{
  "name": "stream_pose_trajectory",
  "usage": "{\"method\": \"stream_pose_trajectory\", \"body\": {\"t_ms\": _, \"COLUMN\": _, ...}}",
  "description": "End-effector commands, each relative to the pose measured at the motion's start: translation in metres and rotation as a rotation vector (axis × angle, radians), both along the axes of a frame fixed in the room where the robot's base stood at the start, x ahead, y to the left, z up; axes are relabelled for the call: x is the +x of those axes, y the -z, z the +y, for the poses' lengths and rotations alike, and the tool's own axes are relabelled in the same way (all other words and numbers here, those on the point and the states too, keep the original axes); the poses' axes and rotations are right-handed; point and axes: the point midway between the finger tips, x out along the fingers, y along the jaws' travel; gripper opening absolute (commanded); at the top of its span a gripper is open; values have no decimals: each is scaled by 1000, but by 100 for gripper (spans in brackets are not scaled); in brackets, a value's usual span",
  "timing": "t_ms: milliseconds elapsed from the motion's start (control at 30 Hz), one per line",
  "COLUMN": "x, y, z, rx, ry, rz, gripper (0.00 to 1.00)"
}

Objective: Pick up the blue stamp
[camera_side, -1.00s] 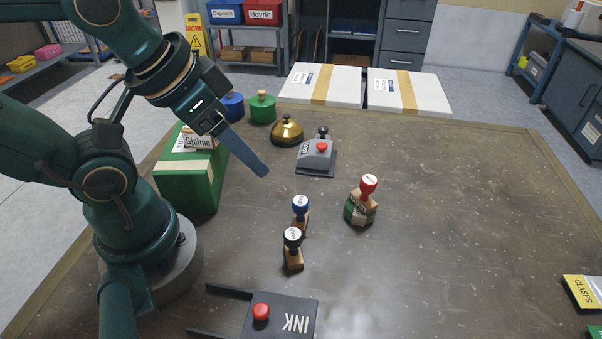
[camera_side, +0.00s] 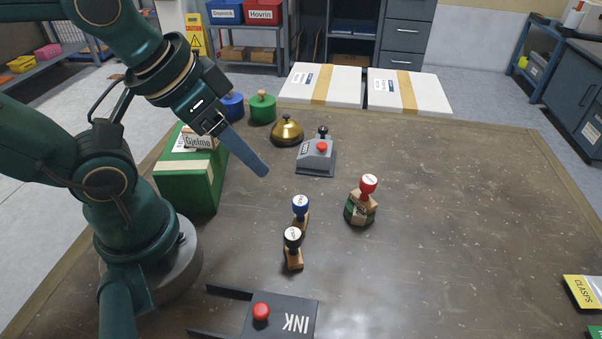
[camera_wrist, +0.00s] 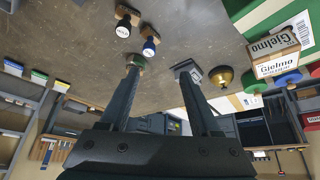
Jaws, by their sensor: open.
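The blue stamp (camera_side: 300,206) stands upright on the table, with a blue-rimmed white round top and a wooden base. It also shows in the wrist view (camera_wrist: 149,47), just beyond the fingertips. A black stamp (camera_side: 292,240) stands close in front of it. A red stamp (camera_side: 367,186) sits on a green round base to its right. My gripper (camera_side: 266,173) is above the table, up and to the left of the blue stamp, and apart from it. In the wrist view my gripper (camera_wrist: 160,69) has its two fingers spread with nothing between them.
A grey device with a red button (camera_side: 319,150) and a brass bell (camera_side: 286,132) stand behind. A green box (camera_side: 188,182) is at the left, near my base. The table's right side is mostly clear.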

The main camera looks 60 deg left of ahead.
Motion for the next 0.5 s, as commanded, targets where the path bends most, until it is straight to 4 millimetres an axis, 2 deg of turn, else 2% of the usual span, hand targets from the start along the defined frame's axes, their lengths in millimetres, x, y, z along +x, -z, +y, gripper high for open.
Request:
{"method": "stream_pose_trajectory", "body": {"t_ms": 67, "x": 0, "y": 0, "z": 0, "rx": 0, "ry": 0, "rz": 0, "gripper": 42}}
{"method": "stream_pose_trajectory", "body": {"t_ms": 367, "x": 0, "y": 0, "z": 0, "rx": -3, "ry": -6, "rz": -2, "gripper": 42}}
{"method": "stream_pose_trajectory", "body": {"t_ms": 467, "x": 12, "y": -6, "z": 3, "rx": 0, "ry": -25, "rz": -64, "gripper": 42}}
{"method": "stream_pose_trajectory", "body": {"t_ms": 500, "x": 21, "y": -12, "z": 7, "rx": 16, "ry": -34, "rz": -118, "gripper": 42}}
